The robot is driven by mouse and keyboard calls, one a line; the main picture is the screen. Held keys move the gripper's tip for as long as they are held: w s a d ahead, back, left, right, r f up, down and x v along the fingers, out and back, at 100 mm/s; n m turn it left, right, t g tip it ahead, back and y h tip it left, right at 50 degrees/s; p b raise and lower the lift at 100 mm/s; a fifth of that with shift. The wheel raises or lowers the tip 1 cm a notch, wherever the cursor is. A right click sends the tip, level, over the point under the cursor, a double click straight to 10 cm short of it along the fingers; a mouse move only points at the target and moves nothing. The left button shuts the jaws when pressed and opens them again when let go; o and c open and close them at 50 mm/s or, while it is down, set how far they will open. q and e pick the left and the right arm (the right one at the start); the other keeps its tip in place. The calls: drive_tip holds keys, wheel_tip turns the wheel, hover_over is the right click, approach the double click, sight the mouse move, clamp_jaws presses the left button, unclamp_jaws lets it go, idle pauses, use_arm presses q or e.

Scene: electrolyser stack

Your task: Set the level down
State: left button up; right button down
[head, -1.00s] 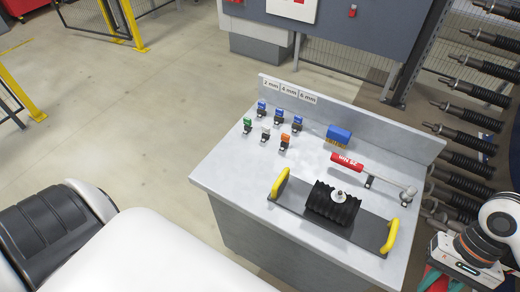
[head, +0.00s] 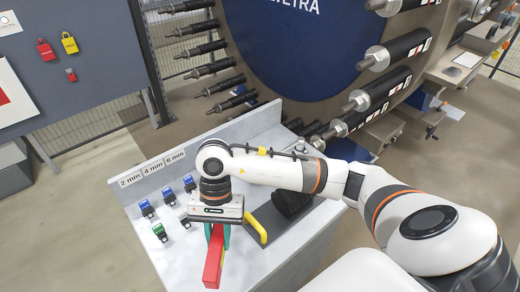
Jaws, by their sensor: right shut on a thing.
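My right gripper (head: 217,234) comes in from the right over the grey workbench (head: 195,262) and points down. Its green fingers are shut on a long red bar, the level (head: 213,262). The level points toward the bottom of the view, over the bench's near part. I cannot tell whether it touches the benchtop. Part of it is hidden under the gripper. My left gripper is not in view.
Several small coloured clips, such as a green one (head: 159,231), stand left of the gripper. A dark tray with a yellow handle (head: 256,227) and black ribbed block (head: 291,204) lies close on the right. A raised back panel (head: 215,147) edges the bench.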

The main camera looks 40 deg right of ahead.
drive_tip(key=a+f+m+t, duration=0.1)
drive_tip(key=f+m, duration=0.1)
drive_tip(key=m, duration=0.1)
drive_tip(key=w+f+m+t+y, duration=0.1)
drive_tip(key=f+m, duration=0.2)
drive_tip(key=w+a+f+m+t, duration=0.1)
drive_tip(key=f+m, duration=0.1)
drive_tip(key=m, duration=0.1)
drive_tip(key=shift+a+f+y, duration=0.25)
drive_tip(key=shift+a+y, duration=0.05)
wheel_tip(320, 180, down, 4)
drive_tip(key=shift+r+p, duration=0.15)
drive_tip(key=shift+p, duration=0.25)
drive_tip(key=shift+w+f, duration=0.1)
drive_tip(key=shift+f, duration=0.2)
drive_tip(key=c, duration=1.1)
unclamp_jaws()
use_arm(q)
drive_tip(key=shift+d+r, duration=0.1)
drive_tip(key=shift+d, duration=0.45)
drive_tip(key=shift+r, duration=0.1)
use_arm(e)
drive_tip(key=shift+r, duration=0.1)
